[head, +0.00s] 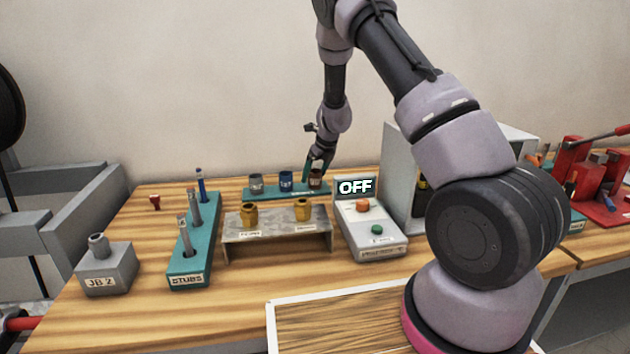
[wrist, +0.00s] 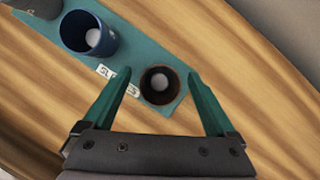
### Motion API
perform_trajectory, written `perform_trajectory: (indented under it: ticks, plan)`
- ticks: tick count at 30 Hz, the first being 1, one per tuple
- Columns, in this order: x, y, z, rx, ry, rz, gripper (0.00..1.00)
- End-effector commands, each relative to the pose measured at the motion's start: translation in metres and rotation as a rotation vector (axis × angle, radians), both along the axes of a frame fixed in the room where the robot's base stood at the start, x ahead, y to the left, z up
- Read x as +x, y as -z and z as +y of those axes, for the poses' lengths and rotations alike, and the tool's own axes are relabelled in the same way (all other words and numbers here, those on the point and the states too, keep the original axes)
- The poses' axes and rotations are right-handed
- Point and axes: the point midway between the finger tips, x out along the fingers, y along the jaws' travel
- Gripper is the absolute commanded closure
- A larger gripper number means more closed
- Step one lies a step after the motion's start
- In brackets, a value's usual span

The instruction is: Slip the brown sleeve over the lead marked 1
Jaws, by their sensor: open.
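The brown sleeve (head: 315,178) stands upright at the right end of a teal rack (head: 262,191) at the back of the table. In the wrist view the brown sleeve (wrist: 160,86) shows from above as an open ring. My gripper (wrist: 158,82) is open, with one finger on each side of the sleeve; I cannot tell whether they touch it. In the head view my gripper (head: 318,170) is at the sleeve. A teal block labelled STUBS (head: 187,265) holds several upright leads, one blue-based (head: 202,185) and grey ones (head: 184,236). I cannot read a mark 1 on any.
A blue sleeve (head: 286,181) and a grey sleeve (head: 256,183) stand left of the brown one. A metal stand (head: 278,235) with two brass fittings is in front. A control box reading OFF (head: 372,225) stands to the right. A JB 2 box (head: 107,270) is at left.

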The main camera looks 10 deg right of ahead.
Motion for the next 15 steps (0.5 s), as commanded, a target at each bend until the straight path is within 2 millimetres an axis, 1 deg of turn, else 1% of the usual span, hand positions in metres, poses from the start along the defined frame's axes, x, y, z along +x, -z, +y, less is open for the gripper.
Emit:
perform_trajectory:
  ticks: [1,2,3,5,6,8,15]
  plan:
    - [-0.0001,-0.0001,-0.0002,0.0,0.0,0.0,0.09]
    - [-0.0001,-0.0001,-0.0002,0.0,0.0,0.0,0.2]
    - [-0.0001,0.0,-0.0002,0.0,0.0,0.0,0.35]
    - [-0.0002,-0.0001,-0.0002,0.0,0.0,0.0,0.58]
    - [-0.0002,-0.0001,-0.0002,0.0,0.0,0.0,0.74]
    - [-0.0002,-0.0001,-0.0001,0.0,0.0,0.0,0.96]
    - [-0.0002,-0.0012,-0.0001,0.0,-0.001,0.0,0.97]
